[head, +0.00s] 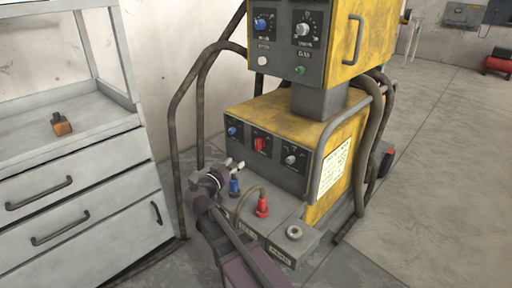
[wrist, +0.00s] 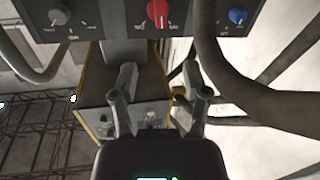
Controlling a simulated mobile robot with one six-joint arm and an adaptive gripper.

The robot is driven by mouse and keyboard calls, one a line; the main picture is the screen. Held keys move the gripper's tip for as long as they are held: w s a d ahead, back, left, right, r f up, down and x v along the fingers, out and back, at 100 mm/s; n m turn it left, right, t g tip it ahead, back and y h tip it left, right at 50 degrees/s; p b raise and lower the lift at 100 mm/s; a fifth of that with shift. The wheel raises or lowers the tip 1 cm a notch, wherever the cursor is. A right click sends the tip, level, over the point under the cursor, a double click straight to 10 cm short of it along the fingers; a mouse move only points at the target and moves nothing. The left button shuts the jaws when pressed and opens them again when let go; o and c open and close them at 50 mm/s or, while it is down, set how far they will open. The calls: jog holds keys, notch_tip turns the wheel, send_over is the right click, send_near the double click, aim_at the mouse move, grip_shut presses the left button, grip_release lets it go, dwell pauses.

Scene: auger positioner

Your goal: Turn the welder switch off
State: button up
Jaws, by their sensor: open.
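The yellow and grey welder (head: 345,135) stands upright in the middle of the head view. Its lower dark panel carries a blue knob (head: 232,131), a red switch (head: 260,144) and a grey knob (head: 290,160). The red switch also shows at the top of the wrist view (wrist: 157,14), between the grey and blue knobs. Which control is the welder switch is not labelled readably. My gripper (head: 235,164) is open and empty, in front of and below the lower panel, apart from the red switch. Its two fingers (wrist: 159,72) show spread in the wrist view.
Blue (head: 235,187) and red (head: 262,205) cable plugs rise from the welder's front ledge, close to my gripper. Thick hoses (head: 175,130) and a rail (head: 322,145) flank the machine. A grey drawer cabinet (head: 85,205) stands at left. Open floor (head: 435,180) lies at right.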

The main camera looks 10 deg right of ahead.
aim_at(257, 144)
dwell(0.3)
jog(key=x, duration=1.3)
jog(key=shift+w+d, duration=0.25)
jog(key=shift+w, duration=0.1)
grip_shut()
